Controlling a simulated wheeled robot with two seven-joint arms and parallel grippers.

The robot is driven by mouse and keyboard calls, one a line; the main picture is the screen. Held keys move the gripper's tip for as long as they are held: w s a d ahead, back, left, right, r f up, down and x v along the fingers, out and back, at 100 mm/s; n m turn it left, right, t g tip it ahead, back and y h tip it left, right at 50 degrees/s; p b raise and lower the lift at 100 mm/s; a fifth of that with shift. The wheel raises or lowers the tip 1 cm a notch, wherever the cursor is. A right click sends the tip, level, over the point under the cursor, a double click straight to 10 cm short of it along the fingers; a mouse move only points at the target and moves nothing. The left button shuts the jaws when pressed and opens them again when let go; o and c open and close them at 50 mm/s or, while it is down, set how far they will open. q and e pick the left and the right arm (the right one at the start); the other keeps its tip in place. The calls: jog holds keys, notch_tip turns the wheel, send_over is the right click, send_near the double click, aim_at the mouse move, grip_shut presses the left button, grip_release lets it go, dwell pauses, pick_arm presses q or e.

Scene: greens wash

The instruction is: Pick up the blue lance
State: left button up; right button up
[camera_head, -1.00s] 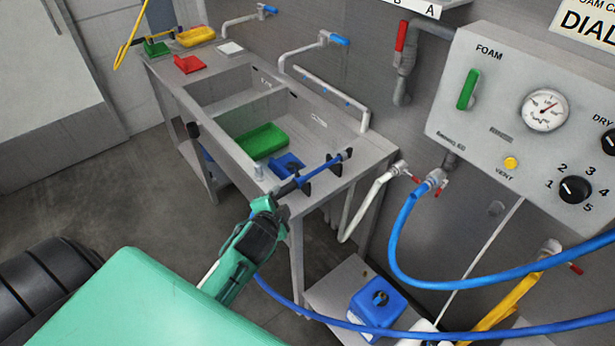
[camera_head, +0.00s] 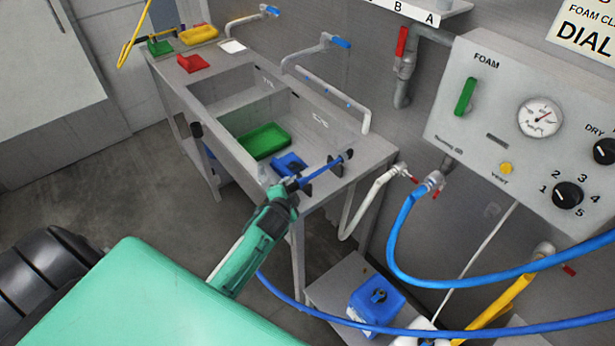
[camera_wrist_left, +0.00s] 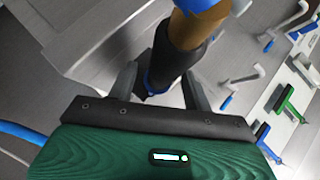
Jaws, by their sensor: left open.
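The blue lance (camera_head: 325,167) lies across the near right corner of the steel sink bench, over dark supports. My left gripper (camera_head: 288,186) is at the lance's near end, in front of the bench corner, and partly hides it. In the left wrist view, the lance shows as a thick shaft (camera_wrist_left: 190,32) with brown, black and blue parts. My left gripper (camera_wrist_left: 160,90) is open there, with one finger on each side of the shaft's dark lower end. Whether the fingers touch it I cannot tell. My right gripper is in neither view.
The sink bench (camera_head: 372,150) holds a green tray (camera_head: 263,141) and a blue item (camera_head: 290,164). A blue hose (camera_head: 400,245) hangs from the wall and crosses the foreground. A blue canister (camera_head: 377,302) stands low at right. Open floor lies left of the bench.

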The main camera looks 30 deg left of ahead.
pick_arm(q)
jog(key=shift+c, duration=0.2)
jog(key=c, duration=0.7)
jog(key=shift+r, duration=0.1)
